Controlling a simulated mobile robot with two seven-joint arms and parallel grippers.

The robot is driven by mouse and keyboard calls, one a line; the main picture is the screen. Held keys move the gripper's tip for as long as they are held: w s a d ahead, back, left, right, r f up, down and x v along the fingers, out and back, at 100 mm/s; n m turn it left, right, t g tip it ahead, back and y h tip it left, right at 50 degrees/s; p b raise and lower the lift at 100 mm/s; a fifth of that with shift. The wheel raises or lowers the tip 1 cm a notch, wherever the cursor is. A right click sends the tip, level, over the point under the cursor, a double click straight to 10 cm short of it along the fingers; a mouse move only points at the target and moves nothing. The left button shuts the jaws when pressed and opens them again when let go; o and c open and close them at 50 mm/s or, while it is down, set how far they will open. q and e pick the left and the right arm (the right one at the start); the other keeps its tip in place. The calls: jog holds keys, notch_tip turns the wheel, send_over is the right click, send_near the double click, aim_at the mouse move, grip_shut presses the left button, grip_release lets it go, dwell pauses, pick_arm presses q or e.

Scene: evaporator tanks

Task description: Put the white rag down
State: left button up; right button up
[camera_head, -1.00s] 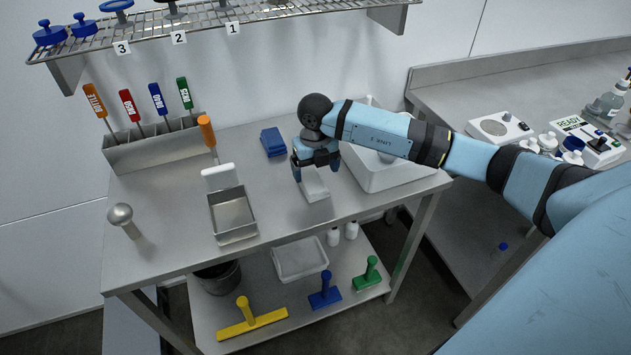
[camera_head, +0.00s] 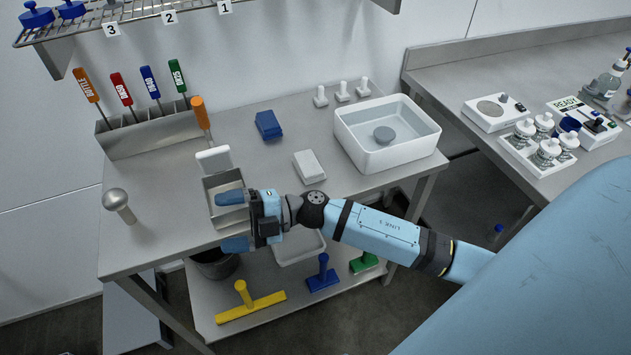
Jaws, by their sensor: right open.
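The white rag (camera_head: 309,167) lies flat on the steel table, between the blue folded cloth and the white basin. Nothing touches it. My right gripper (camera_head: 232,220) is open and empty, in front of the small metal tray (camera_head: 222,190) and partly covering it. It is to the left of the rag and nearer the table's front edge. My left gripper is not in view.
A blue cloth (camera_head: 268,125) lies behind the rag, and a white basin (camera_head: 387,134) stands to its right. A metal holder (camera_head: 150,134) with coloured-handled tools stands at the back left. A round-knobbed tool (camera_head: 116,201) is near the left edge.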

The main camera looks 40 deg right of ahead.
jog(key=s+d+f+m+t+h, duration=0.2)
jog(key=s+d+f+m+h, duration=0.2)
jog(key=s+f+m+h, duration=0.3)
jog(key=s+d+f+m+t+h, duration=0.2)
jog(key=s+d+f+m+h, duration=0.2)
jog(key=f+m, duration=1)
jog(key=s+m+h, duration=0.3)
jog(key=h, duration=0.1)
jog(key=shift+s+d+f+t+h, duration=0.15)
jog(key=shift+s+d+t+h, duration=0.15)
jog(key=shift+s+d, duration=0.05)
